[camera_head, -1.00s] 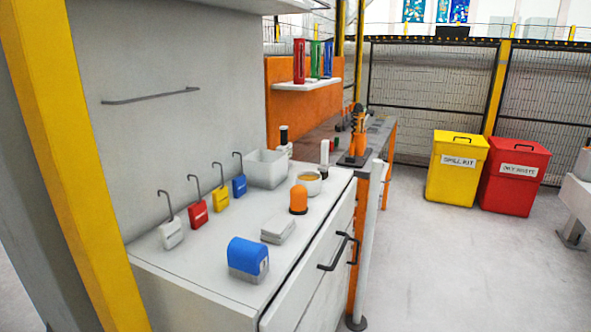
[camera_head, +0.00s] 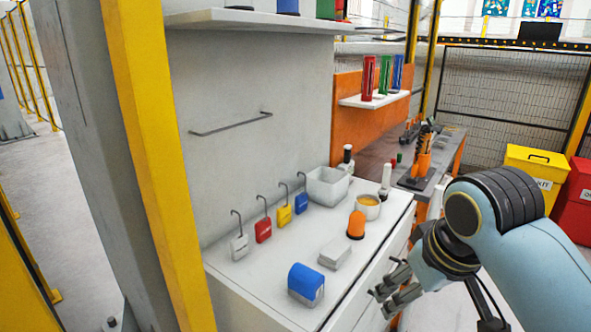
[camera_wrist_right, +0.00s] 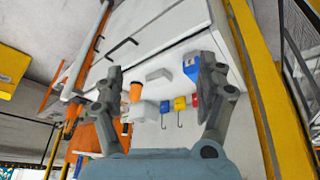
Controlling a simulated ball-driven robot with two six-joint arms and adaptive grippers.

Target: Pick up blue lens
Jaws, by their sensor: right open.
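The blue lens (camera_head: 306,279) is a rounded blue cap on a grey base, near the front of the white cabinet top (camera_head: 245,277). It also shows in the right wrist view (camera_wrist_right: 191,68), close to the right-hand finger. My right gripper (camera_head: 382,302) is open and empty, to the right of the blue lens and apart from it, beside the cabinet's front. In the right wrist view its two fingers (camera_wrist_right: 161,68) are spread wide with the cabinet top beyond them. My left gripper is in neither current view.
Several hooked padlocks (camera_head: 263,230) line the wall side. A white bin (camera_head: 328,186) is farther back. A yellow post (camera_head: 160,150) rises at left.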

